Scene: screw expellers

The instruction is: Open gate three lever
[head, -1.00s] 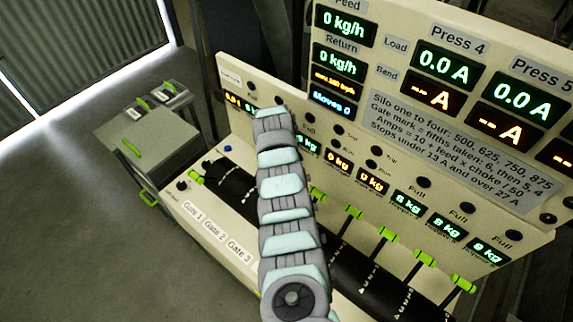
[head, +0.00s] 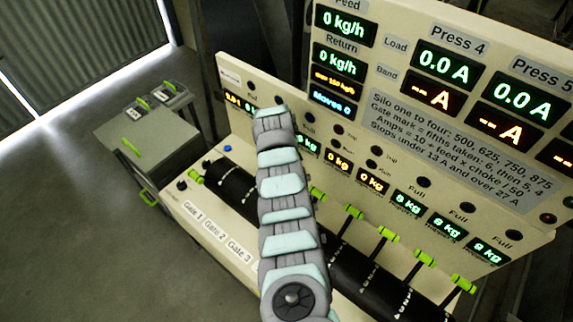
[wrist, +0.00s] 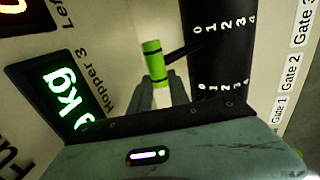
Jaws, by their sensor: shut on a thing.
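My gripper (wrist: 161,94) is shut on a green lever handle (wrist: 153,62) in the wrist view. The handle stands between the two grey fingers, and its thin dark stalk runs right to a black drum (wrist: 220,55) with white marks from 0 to 4. A panel label beside the handle reads Hopper 3. The labels Gate 1, Gate 2 and Gate 3 (wrist: 303,22) are on the right. In the head view my arm covers the gripper and the held lever; the Gate 3 label (head: 239,250) shows just left of the arm.
Several other green-handled levers (head: 388,234) stand in a row right of my arm, close together. One more green handle (head: 196,177) is at the left end. The upright display panel (head: 455,120) rises behind them. A grey cabinet (head: 150,150) stands left of the console.

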